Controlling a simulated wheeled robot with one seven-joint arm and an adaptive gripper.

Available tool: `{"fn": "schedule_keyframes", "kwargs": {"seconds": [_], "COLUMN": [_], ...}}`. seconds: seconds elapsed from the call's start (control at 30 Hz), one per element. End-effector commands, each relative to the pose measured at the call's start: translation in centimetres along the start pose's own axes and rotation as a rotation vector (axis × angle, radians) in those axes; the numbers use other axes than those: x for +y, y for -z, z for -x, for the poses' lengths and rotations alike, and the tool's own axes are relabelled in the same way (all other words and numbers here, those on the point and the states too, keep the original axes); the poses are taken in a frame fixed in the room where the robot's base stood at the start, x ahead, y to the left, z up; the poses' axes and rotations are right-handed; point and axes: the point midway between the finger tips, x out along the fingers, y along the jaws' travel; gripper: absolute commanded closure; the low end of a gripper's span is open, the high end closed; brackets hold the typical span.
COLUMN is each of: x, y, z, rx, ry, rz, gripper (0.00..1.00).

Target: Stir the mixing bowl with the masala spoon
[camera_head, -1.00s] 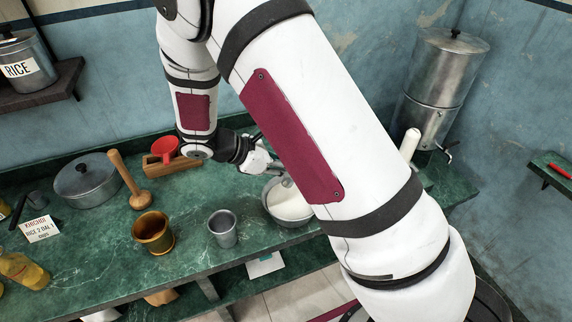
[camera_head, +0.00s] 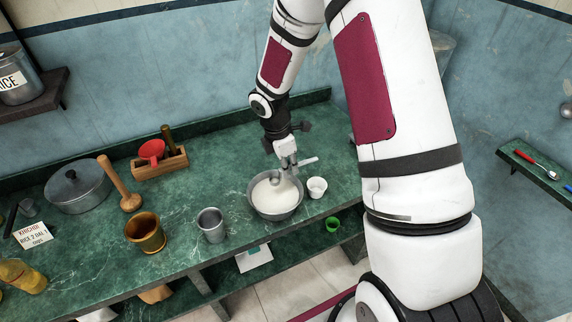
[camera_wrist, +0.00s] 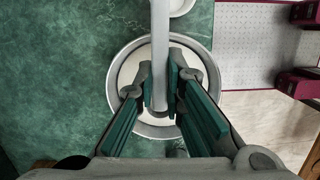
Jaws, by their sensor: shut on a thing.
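The mixing bowl (camera_head: 275,213) is a grey metal bowl with white contents, standing on the green counter. It also shows in the wrist view (camera_wrist: 207,48), below my gripper. My gripper (camera_head: 286,160) is over the bowl and shut on a grey spoon handle (camera_wrist: 160,50), which I take to be the masala spoon. In the head view a rounded grey part (camera_head: 279,178) shows below the fingers, over the white contents. I cannot tell how deep the spoon's end reaches, since the fingers hide part of it.
A small white cup (camera_head: 317,187) stands close to the right of the bowl. A metal tumbler (camera_head: 211,225) and a brass mortar (camera_head: 146,233) stand to its left. A pestle (camera_head: 121,186), a lidded pot (camera_head: 78,188) and a wooden box (camera_head: 160,166) are further left. The counter's front edge is close to the bowl.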

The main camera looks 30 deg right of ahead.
Motion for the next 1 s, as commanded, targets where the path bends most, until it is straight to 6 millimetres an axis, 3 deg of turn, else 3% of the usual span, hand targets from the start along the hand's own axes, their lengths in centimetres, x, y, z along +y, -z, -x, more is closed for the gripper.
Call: {"fn": "schedule_keyframes", "kwargs": {"seconds": [0.57,1.0], "x": [0.0,0.0], "y": [-0.2,-1.1], "z": [0.0,3.8], "rx": [0.036,0.035], "ry": [-0.002,-0.003], "rz": [-0.001,-0.002], "gripper": [1.00,1.00]}}
